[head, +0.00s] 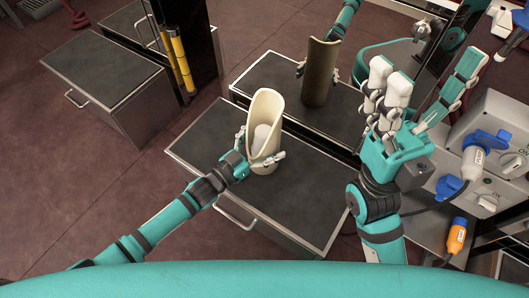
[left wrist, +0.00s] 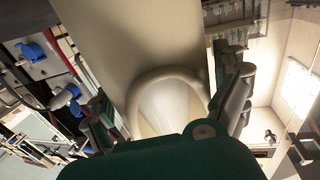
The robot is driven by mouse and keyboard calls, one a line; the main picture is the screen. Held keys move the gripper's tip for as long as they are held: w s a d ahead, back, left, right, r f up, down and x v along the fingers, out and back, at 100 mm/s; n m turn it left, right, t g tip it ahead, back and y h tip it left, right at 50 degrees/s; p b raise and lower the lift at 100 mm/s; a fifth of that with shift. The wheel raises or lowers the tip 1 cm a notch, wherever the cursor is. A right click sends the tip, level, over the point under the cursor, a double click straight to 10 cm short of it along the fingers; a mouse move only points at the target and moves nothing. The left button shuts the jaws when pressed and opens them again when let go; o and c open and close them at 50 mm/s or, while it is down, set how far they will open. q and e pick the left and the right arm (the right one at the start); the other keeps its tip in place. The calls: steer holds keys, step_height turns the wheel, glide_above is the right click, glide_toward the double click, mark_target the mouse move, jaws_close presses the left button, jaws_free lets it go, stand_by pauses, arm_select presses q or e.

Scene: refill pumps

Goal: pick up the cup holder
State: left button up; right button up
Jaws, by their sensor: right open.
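The cup holder (head: 266,112) is a tall cream shell with a high curved back and an open, lower front. A whitish rounded form shows inside it. It stands upright over the dark top of a low drawer cabinet; I cannot tell whether its base touches. My left gripper (head: 260,146) is shut on the cup holder low down, with fingers on both sides of it. The left wrist view shows the cup holder's wall and rim (left wrist: 165,72) close up between the fingers. My right gripper (head: 425,85) is open and empty, fingers pointing up, right of the cup holder.
The drawer cabinet (head: 215,145) has free dark top around the cup holder. A mirror-like panel behind seems to reflect the cup holder and my arm. Blue plugs (head: 486,140) on a grey box and an orange connector (head: 457,236) are at right. Another cabinet (head: 105,65) stands upper left.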

arm_select(q)
steer(key=c, duration=1.4)
steer(key=shift+r, duration=0.1)
steer(key=shift+r, duration=0.1)
